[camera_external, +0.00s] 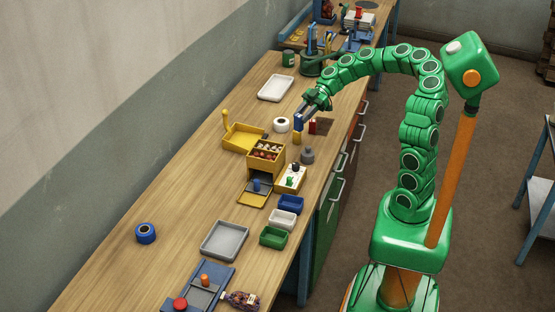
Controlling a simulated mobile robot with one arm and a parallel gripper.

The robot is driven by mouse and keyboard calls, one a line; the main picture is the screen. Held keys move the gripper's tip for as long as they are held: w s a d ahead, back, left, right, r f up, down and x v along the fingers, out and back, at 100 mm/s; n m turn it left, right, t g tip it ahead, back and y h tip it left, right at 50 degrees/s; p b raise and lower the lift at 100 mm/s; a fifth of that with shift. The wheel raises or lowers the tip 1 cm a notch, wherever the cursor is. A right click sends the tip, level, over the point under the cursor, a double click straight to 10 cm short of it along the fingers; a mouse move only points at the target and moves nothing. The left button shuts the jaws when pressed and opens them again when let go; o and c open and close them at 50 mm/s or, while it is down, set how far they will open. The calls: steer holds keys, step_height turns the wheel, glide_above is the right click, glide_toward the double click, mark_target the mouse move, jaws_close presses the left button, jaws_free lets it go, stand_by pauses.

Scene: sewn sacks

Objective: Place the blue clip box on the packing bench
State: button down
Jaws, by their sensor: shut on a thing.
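My gripper (306,110) is over the long wooden bench (185,165), at the end of my green arm that reaches in from the right. It is shut on a small blue box (298,121), which looks like the blue clip box. The box hangs upright just above or at the bench top; I cannot tell whether it touches. A small yellow block (296,138) is right below it in the picture, and a red block (312,127) is just to its right. Which bench counts as the packing bench is not marked.
A white tape roll (281,125), yellow tray (243,137), drawer box (265,154) and grey weight (307,156) stand close around. A white tray (275,88) lies farther back. Blue (291,204), white and green bins line the front edge. The bench's left side is mostly clear.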

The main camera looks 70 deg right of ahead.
steer(key=w+a+r+m+t+h, duration=0.1)
steer(key=w+a+m+t, duration=0.1)
steer(key=w+a, duration=0.8)
steer(key=w+a+r+m+t+h, duration=0.1)
steer(key=w+a, duration=0.4)
steer(key=a, duration=0.9)
steer(key=a+f+m+t+h, duration=0.2)
steer(key=a+m+t+h, duration=0.15)
steer(key=a, duration=1.55)
steer(key=shift+s+a+f+m+h, duration=0.9)
steer(key=shift+s+a+m, duration=0.55)
steer(key=shift+s+a, duration=2.55)
steer(key=s+a+m+t+h, duration=0.1)
steer(key=s+a+m+h, duration=0.4)
steer(key=s, duration=0.9)
steer(key=shift+n+y, duration=0.45)
steer(key=shift+n, duration=0.15)
steer(key=shift+s+a+f, duration=0.1)
steer(key=shift+a+f, duration=0.15)
steer(key=shift+f, duration=2.45)
steer(key=shift+w+a+f, duration=0.1)
steer(key=shift+a+f, duration=0.15)
steer(key=shift+f, duration=2.5)
steer(key=shift+s+a+f, duration=0.1)
steer(key=shift+a+f, duration=0.15)
steer(key=shift+f, duration=2.45)
